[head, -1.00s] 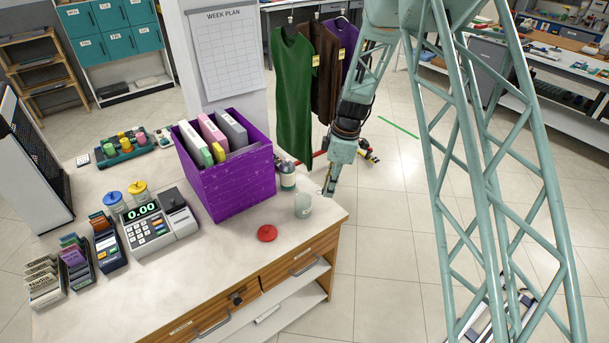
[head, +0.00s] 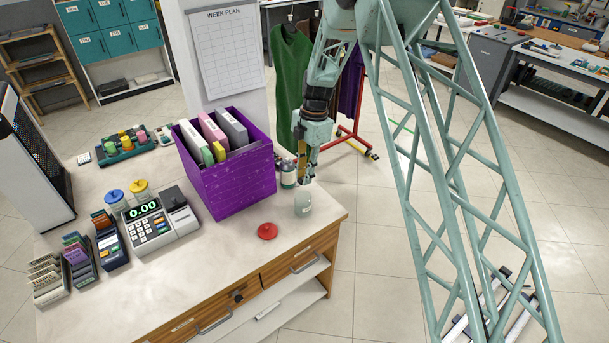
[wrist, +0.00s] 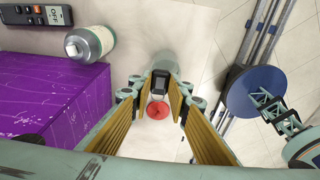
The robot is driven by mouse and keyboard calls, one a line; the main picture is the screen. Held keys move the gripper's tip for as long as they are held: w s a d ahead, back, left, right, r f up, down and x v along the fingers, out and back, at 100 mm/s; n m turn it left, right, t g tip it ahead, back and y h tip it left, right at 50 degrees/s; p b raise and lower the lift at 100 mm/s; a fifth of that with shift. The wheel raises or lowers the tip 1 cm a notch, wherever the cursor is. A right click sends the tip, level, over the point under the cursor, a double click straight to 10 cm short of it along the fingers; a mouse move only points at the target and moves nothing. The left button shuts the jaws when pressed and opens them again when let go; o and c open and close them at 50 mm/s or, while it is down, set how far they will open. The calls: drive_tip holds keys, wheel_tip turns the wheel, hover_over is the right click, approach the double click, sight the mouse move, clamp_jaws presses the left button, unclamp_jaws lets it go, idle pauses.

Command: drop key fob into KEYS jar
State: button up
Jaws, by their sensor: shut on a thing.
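A dark key fob (wrist: 160,82) is held between the fingertips of my gripper (wrist: 161,92), which is shut on it. In the head view my gripper (head: 304,176) points down just above an open pale jar (head: 303,204) at the counter's right corner. The fob cannot be made out there. In the wrist view the jar (wrist: 166,63) shows partly behind the fob and fingertips. Whether the fob is directly over its mouth is hard to tell. No KEYS label is readable. A red lid (head: 267,231) lies on the counter beside the jar.
A purple box (head: 245,190) of binders and a grey bottle (head: 288,174) stand close left of the jar.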

drive_tip(key=shift+f, duration=0.1)
drive_tip(key=shift+f+b, duration=0.5)
drive_tip(key=shift+f, duration=2.35)
drive_tip(key=o, duration=0.8)
drive_tip(key=shift+r, duration=0.1)
drive_tip(key=r, duration=0.3)
drive_tip(key=d+r, duration=0.1)
drive_tip(key=r, duration=0.3)
drive_tip(key=w+r, duration=0.1)
drive_tip(key=r, duration=0.3)
drive_tip(key=shift+d, duration=0.15)
drive_tip(key=shift+r, duration=0.3)
